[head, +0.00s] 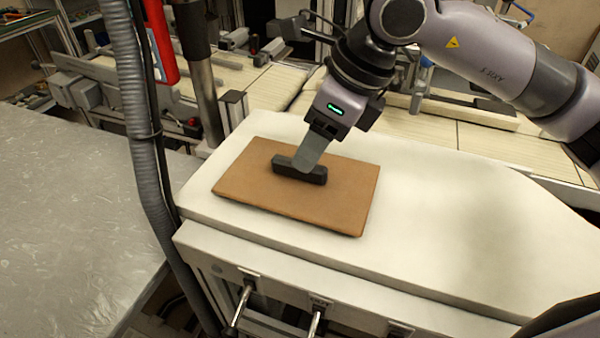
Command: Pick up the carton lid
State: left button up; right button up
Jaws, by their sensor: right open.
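The carton lid (342,195) is a flat brown rectangular panel lying on the white worktop. My right gripper (305,165) reaches down from the upper right. Its grey finger overlaps the middle of the bar in the picture; the other finger is hidden. The gripper is open, and I cannot tell whether it touches the bar. My left gripper is out of view.
The white worktop (450,220) is clear to the right of the lid. A grey, shiny surface (70,220) lies at the left. A ribbed grey hose (140,120) and a metal post (207,100) stand left of the lid. Slatted conveyor-like surfaces (495,152) run behind.

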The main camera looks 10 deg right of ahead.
aim_at(299, 173)
jog(key=shift+x, duration=1.95)
jog(key=shift+w+a, duration=0.1)
jog(key=shift+a, duration=0.05)
grip_shut()
jog(key=shift+r, duration=0.15)
